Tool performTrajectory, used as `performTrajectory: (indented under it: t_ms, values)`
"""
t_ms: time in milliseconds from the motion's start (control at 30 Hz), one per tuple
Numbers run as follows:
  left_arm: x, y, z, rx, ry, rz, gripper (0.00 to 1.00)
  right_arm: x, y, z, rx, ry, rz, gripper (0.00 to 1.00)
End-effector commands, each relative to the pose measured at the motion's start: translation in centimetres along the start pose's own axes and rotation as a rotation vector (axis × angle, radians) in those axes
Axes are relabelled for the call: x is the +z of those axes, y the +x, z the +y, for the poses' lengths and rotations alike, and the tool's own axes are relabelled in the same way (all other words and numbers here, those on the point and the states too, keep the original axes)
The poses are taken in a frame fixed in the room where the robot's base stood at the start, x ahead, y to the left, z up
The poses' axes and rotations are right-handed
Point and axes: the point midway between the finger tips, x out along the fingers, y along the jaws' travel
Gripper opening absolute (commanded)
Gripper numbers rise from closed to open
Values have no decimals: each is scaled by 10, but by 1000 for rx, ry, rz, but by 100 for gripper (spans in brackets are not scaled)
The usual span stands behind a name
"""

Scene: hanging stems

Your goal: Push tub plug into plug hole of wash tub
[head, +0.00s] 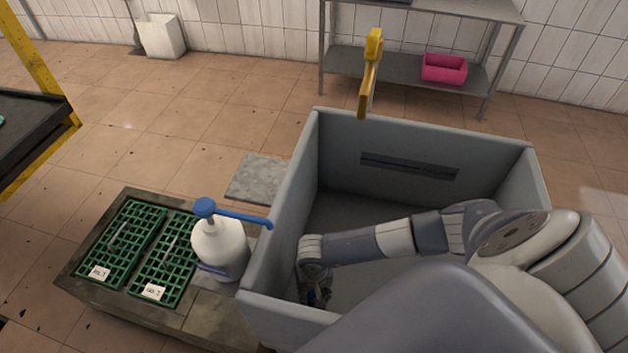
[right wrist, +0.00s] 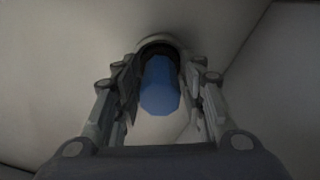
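The wash tub (head: 278,245) is a deep grey open box in the middle of the head view. My right arm reaches down into it. My right gripper (head: 315,295) is low in the tub's near left corner, small and partly in shadow. In the right wrist view the blue tub plug (right wrist: 160,90) sits between the two fingers of the right gripper (right wrist: 160,75), which look closed on its sides. A dark round opening with a pale rim, likely the plug hole (right wrist: 158,43), shows right behind the plug's far end. Whether the plug touches it is unclear. My left gripper is not in view.
A white pump bottle (head: 222,250) with a blue spout stands left of the tub, its spout reaching the tub wall. Green grid trays (head: 120,240) lie on a low bench. A yellow tap (head: 370,75) rises behind the tub. A pink bin (head: 444,68) sits on a shelf.

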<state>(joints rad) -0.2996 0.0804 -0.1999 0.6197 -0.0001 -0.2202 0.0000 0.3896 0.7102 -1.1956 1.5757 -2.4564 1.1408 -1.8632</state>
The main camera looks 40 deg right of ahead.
Motion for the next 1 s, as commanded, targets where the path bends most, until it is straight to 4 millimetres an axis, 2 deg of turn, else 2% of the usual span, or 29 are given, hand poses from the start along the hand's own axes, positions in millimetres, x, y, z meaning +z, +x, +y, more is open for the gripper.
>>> performTrajectory:
  t_ms: [333, 467, 567, 800, 1000]
  values:
    - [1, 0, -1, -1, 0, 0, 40, 0, 0, 0, 0, 0, -1, 51]
    - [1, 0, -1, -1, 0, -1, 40, -1, -8, 0, -1, 0, 1, 51]
    - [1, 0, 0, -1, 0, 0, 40, -1, -22, 0, -2, -1, 2, 51]
    - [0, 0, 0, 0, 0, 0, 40, -1, -72, 0, -2, -1, 3, 51]
    - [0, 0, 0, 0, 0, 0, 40, -1, -106, -1, -2, -1, 2, 51]
